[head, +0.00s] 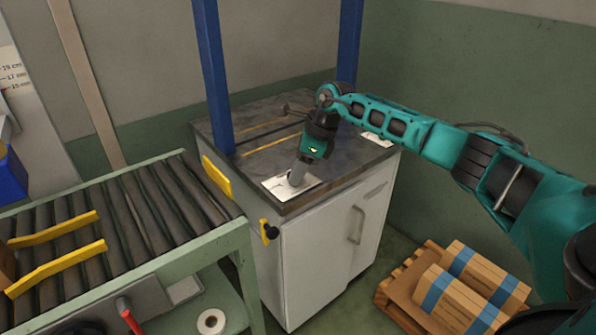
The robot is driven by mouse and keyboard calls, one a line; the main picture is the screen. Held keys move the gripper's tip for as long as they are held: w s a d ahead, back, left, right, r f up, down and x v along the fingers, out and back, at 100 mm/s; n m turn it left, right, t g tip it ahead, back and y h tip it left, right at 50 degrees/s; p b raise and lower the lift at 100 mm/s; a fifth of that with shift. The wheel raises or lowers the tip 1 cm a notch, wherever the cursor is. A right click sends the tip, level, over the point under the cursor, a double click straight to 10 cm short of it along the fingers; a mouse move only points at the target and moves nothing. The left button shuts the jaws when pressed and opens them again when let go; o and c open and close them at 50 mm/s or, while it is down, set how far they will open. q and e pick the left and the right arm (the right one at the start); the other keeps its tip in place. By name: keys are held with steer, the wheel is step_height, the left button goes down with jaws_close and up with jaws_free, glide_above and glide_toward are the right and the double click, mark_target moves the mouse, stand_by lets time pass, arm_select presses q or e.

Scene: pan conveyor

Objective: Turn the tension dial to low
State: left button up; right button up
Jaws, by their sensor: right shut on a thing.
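A white plate (276,189) with dark markings lies on the front left part of the dark cabinet top, and the tension dial seems to sit on it. My right gripper (297,178) reaches down from the right, tilted, with its fingers at this plate. It is shut on the dial, which the fingers largely hide. The dial's pointer and the setting it faces cannot be made out. A second white label (377,139) lies at the right edge of the top. My left gripper is not in view.
A blue post (213,75) rises close left of my right gripper, another (349,40) behind it. A roller conveyor (120,222) with yellow guides (55,270) stands left of the cabinet (325,250). Strapped boxes (460,290) lie on a pallet at lower right.

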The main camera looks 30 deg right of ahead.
steer(key=n, duration=0.1)
steer(key=n+g+b, duration=0.1)
steer(key=n, duration=0.1)
steer(key=shift+w+f+n+y, duration=0.1)
steer(key=shift+w+n+y, duration=0.1)
steer(key=shift+n+y, duration=0.1)
steer(key=n+g+b, duration=0.1)
steer(key=n+b, duration=0.1)
steer(key=shift+w+n, duration=0.1)
steer(key=shift+n, duration=0.3)
steer(key=n+g+b, duration=0.1)
steer(key=n+b, duration=0.1)
steer(key=n, duration=0.1)
steer(key=shift+w+n+g, duration=0.1)
steer(key=shift+n+g, duration=0.3)
steer(key=shift+n+g+b, duration=0.3)
steer(key=shift+n+b, duration=0.2)
steer(key=shift+n, duration=0.3)
steer(key=shift+d, duration=0.1)
steer(key=o, duration=1)
steer(key=shift+o, duration=0.2)
